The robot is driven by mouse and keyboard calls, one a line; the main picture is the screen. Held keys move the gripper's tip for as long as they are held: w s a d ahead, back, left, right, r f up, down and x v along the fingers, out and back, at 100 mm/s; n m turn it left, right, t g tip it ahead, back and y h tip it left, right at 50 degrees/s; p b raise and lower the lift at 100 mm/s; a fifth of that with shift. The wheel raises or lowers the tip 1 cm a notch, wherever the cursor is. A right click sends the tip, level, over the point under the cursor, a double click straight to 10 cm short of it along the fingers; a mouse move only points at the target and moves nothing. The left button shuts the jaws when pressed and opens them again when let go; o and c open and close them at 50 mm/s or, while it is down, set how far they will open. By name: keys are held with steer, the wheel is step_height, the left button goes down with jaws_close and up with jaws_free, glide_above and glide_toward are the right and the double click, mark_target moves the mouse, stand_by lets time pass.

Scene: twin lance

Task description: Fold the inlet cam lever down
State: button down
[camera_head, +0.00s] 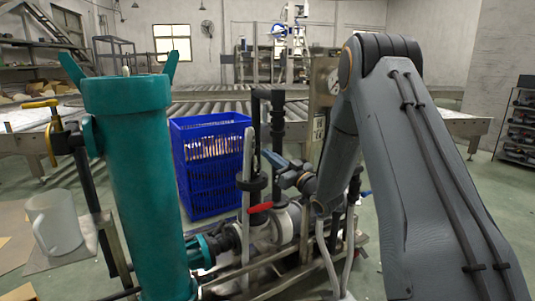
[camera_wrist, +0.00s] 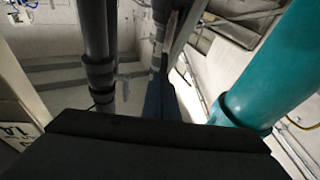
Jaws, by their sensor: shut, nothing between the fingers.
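My gripper (camera_head: 275,160) is in the middle of the head view, beside the black upright pipe (camera_head: 277,115). Its blue fingers look shut and empty. In the wrist view the shut fingers (camera_wrist: 160,85) point away beyond its dark body, between a black pipe (camera_wrist: 95,50) on the left and the teal cylinder (camera_wrist: 270,75) on the right. A red handle (camera_head: 260,208) sits on the pipework below the gripper. I cannot make out for certain which part is the inlet cam lever; it may be small or hidden behind my gripper and arm.
The large teal cylinder (camera_head: 135,180) stands at left, with a yellow-handled valve (camera_head: 42,104) beside it. A pale hose (camera_head: 245,165) rises near my gripper. A blue crate (camera_head: 208,168) stands behind. A roller conveyor (camera_head: 215,108) crosses the back.

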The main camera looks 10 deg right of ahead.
steer(key=r+p+v, duration=0.1)
steer(key=p+v, duration=0.2)
steer(key=v, duration=0.9)
steer(key=w+a+f+g+h, duration=0.2)
steer(key=a+g+h, duration=0.15)
steer(key=a, duration=0.95)
steer(key=s+a+f+g+h, duration=0.2)
steer(key=s+a+g, duration=0.2)
steer(key=s+a, duration=0.35)
steer(key=s+a+g+h, duration=0.15)
steer(key=s+g, duration=0.25)
steer(key=s, duration=0.9)
steer(key=s+a+g+h, duration=0.1)
steer(key=s+a+g, duration=0.2)
steer(key=s, duration=0.9)
steer(key=s+a+g+h, duration=0.15)
steer(key=s+g, duration=0.25)
steer(key=s, duration=0.9)
steer(key=d+r+m+p, duration=0.3)
steer(key=d+r+p, duration=0.7)
steer(key=r+p, duration=0.3)
steer(key=d+r+m+p, duration=0.3)
steer(key=d+r+p, duration=0.7)
steer(key=p, duration=0.7)
steer(key=shift+r+m+h, duration=0.4)
steer(key=shift+r+h, duration=0.05)
steer(key=shift+r, duration=1.05)
steer(key=shift+s, duration=0.1)
